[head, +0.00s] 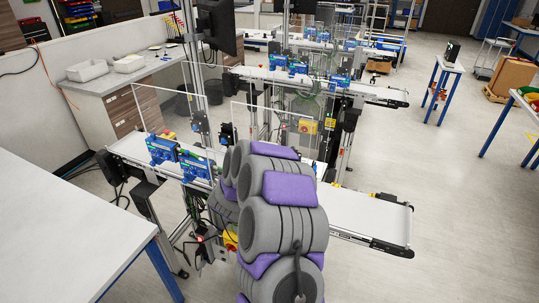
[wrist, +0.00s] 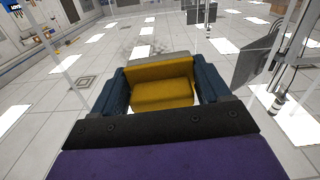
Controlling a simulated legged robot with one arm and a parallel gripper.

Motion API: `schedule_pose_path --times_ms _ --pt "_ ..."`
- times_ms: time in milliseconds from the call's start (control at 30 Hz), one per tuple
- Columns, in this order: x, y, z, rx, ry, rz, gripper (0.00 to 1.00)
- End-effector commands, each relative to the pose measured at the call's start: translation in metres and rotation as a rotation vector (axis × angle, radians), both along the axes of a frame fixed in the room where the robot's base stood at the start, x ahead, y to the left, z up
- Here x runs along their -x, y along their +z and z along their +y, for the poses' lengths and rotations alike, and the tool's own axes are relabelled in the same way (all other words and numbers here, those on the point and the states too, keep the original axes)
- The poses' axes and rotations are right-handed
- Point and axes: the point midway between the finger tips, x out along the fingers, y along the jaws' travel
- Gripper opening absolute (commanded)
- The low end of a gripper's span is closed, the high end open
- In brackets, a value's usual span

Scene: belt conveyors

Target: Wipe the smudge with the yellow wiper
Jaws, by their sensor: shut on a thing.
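My gripper (wrist: 160,82) shows in the wrist view with its two dark blue fingers on either side of the yellow wiper (wrist: 164,94). It is shut on the wiper, which sits squarely between the fingers. A faint grey blotch, likely the smudge (wrist: 137,49), shows just past the wiper's far edge. It looks apart from the wiper in the picture, but I cannot tell the distance between them. In the head view my grey and purple arm reaches over the near conveyor, and it hides the gripper and the wiper.
The near conveyor (head: 385,218) runs past my arm, with blue devices (head: 162,149) and upright clear panels (head: 160,104) along it. A white table (head: 65,225) stands at left. In the wrist view a dark monitor (wrist: 255,60) hangs at right.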

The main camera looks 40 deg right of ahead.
Motion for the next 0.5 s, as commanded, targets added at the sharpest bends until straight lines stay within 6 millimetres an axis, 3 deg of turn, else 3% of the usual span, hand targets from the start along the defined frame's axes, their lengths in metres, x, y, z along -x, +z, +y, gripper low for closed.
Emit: schedule_pose_path --times_ms 500 --pt "-0.026 0.002 0.01 0.0 0.001 0.0 0.52"
